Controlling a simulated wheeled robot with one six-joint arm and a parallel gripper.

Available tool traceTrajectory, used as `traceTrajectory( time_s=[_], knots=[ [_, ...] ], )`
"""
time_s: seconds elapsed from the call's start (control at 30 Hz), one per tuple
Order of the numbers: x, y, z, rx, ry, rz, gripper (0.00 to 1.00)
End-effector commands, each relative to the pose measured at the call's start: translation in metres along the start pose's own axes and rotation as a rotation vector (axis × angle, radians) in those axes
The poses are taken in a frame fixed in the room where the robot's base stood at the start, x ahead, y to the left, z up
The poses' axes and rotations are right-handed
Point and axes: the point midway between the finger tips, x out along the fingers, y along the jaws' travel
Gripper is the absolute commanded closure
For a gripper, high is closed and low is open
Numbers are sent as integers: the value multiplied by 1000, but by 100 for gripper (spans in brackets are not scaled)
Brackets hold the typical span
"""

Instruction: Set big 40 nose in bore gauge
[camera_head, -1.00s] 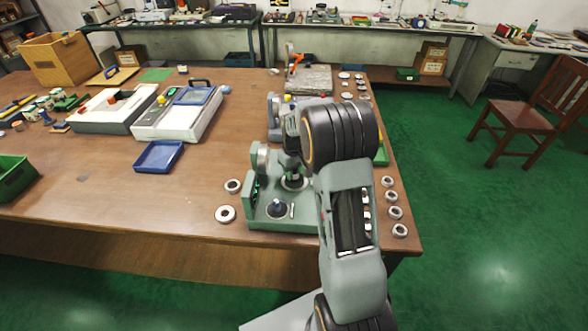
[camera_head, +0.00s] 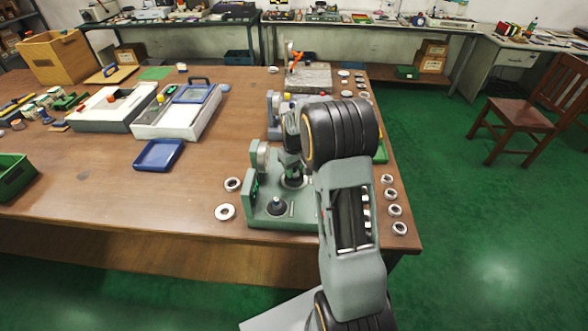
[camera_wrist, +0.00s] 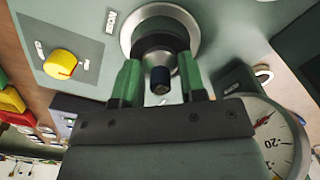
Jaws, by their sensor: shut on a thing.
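The bore gauge is a grey-green bench fixture (camera_head: 262,221) near the front right of the table. In the wrist view its round metal seat (camera_wrist: 130,33) is at the top centre, and its dial (camera_wrist: 272,148) is at lower right. My gripper (camera_wrist: 159,62) has its two green fingers shut on a dark, round nose (camera_wrist: 160,38) with a small dark tip. The nose appears in line with the seat; I cannot tell how deep it sits. In the head view the arm partly hides my gripper and the nose.
A second dark cone-shaped piece (camera_head: 277,205) stands on the fixture's front. Two rings (camera_head: 225,212) lie to its left and several more (camera_head: 395,211) along the table's right edge. A blue tray (camera_head: 159,156) lies left. A yellow knob (camera_wrist: 60,64) shows on a panel in the wrist view.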

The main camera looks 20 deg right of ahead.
Motion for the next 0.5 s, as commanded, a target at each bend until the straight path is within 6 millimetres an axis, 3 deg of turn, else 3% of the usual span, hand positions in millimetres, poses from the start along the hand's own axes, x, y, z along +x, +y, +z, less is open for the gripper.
traceTrajectory(
  time_s=[0.5],
  knots=[
    [12, 0, 0, 0, 0, 0, 98]
  ],
)
